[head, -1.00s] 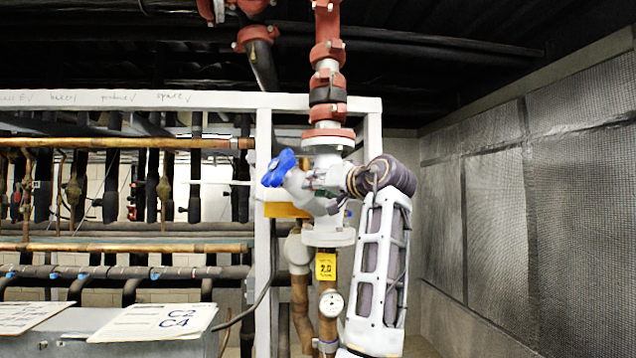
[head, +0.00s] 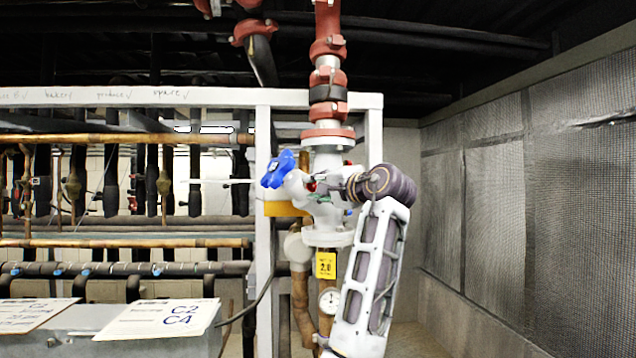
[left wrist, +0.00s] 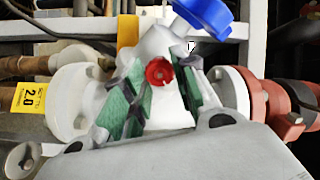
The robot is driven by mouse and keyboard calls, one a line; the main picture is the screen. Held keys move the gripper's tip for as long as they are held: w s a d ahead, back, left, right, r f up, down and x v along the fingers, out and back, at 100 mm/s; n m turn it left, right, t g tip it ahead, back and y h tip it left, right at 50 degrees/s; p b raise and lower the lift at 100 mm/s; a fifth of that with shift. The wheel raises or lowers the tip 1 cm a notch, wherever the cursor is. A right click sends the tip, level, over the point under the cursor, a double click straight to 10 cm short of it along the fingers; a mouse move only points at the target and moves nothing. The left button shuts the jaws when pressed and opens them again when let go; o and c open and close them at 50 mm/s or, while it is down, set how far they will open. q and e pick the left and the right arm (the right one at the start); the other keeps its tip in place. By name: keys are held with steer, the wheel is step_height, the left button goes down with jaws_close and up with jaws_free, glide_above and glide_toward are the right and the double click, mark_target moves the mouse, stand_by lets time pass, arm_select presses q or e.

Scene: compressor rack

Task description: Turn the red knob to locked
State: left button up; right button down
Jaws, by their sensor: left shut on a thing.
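The red knob (left wrist: 160,73) sits on the white valve body, between my left gripper's green-padded fingers in the left wrist view. In the head view only a small red part of it (head: 311,187) shows beside the fingers. My left gripper (head: 319,189) reaches the valve from the right and is shut on the knob; it also shows in the left wrist view (left wrist: 161,88). The fingers hide part of the valve body. I cannot read any lock marking. My right gripper is not in view.
A blue handwheel (head: 278,169) stands out close to the left of the fingers. A vertical pipe with red couplings (head: 327,48) runs above the valve. A yellow tag (head: 326,265) and a gauge (head: 330,299) are below. A white frame post (head: 264,230) stands left; a mesh wall (head: 560,220) is right.

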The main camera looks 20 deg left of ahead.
arm_select(q)
steer(key=shift+m+p, duration=0.6)
steer(key=shift+m, duration=0.6)
steer(key=shift+m+p, duration=0.5)
steer(key=shift+m, duration=1)
steer(key=shift+o, duration=0.2)
steer(key=shift+m+p, duration=0.3)
steer(key=shift+p, duration=0.05)
steer(key=shift+c, duration=0.2)
steer(key=o, duration=1.1)
steer(key=shift+c, duration=0.2)
steer(key=shift+d, duration=0.1)
